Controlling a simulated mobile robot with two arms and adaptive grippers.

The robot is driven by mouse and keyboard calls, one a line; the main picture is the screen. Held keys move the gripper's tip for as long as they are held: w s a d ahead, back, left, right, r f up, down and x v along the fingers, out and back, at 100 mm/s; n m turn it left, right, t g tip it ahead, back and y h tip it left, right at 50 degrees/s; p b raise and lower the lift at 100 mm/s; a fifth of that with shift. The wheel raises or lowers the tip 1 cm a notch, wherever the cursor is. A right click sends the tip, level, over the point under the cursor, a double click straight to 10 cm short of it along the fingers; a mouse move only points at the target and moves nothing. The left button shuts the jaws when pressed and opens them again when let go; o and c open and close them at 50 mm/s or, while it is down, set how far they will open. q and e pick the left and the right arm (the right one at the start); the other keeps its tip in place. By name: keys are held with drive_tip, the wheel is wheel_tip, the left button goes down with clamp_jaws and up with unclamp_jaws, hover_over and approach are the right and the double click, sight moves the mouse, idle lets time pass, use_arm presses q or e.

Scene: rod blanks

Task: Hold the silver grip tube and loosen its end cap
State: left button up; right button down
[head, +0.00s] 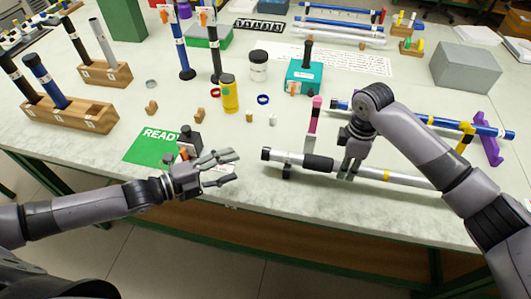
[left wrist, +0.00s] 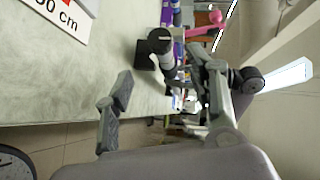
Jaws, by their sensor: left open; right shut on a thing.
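The silver grip tube (head: 291,157) lies level above the front of the table, with a black grip section (head: 318,163) and a yellow band. Its black end cap (head: 266,154) is on the left end and appears seated. My right gripper (head: 349,168) is shut on the tube just right of the black section. My left gripper (head: 236,167) is open and empty, a short way left of the cap and apart from it. In the left wrist view, the round cap (left wrist: 160,40) faces the camera beyond and between the open fingers (left wrist: 163,78).
A dark support (head: 287,172) stands under the tube near the cap. A blue rod (head: 460,127) rests on purple holders behind my right arm. A green READY mat (head: 150,147) lies behind my left arm.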

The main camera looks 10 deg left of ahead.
sight(265, 154)
use_arm(q)
drive_tip(key=shift+w+d, duration=0.1)
drive_tip(key=shift+w, duration=0.25)
drive_tip(key=x, duration=1.1)
drive_tip(key=shift+w+d+f, duration=0.1)
drive_tip(key=shift+c, duration=0.2)
drive_tip(key=c, duration=1.1)
drive_tip(key=shift+c, duration=0.2)
